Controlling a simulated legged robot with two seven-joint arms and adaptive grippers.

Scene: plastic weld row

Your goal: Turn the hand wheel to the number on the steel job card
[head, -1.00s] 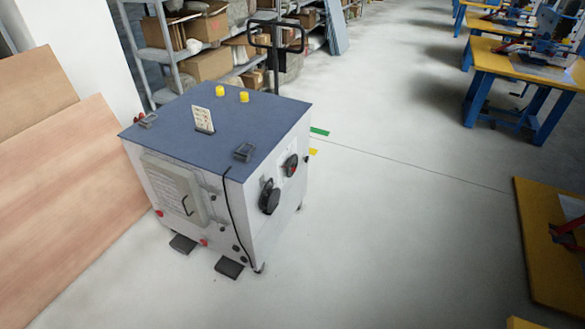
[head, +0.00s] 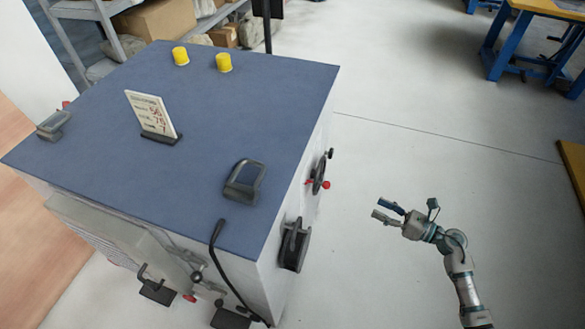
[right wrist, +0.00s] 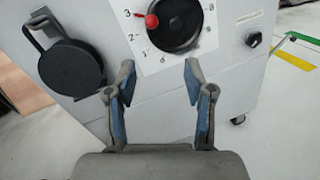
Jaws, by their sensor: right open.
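The job card (head: 150,112) is a white card in a dark holder on the blue cabinet top. It has dark and red marks too small to read surely. The black hand wheel (head: 319,170) is on the cabinet's right face, seen edge-on. In the right wrist view the hand wheel (right wrist: 176,28) sits on a numbered white plate, its red knob (right wrist: 151,21) at upper left near 2 and 3. My right gripper (head: 380,211) is open and empty, apart from the wheel, to its right. In the wrist view its fingers (right wrist: 160,70) point toward the wheel's lower part. My left gripper is out of view.
A round black fitting (right wrist: 71,67) is left of the wheel on the same face. The cabinet top (head: 190,180) carries two yellow caps (head: 202,59) and a dark handle (head: 244,181). Floor right of the cabinet is clear. Blue-legged tables (head: 510,45) stand farther back.

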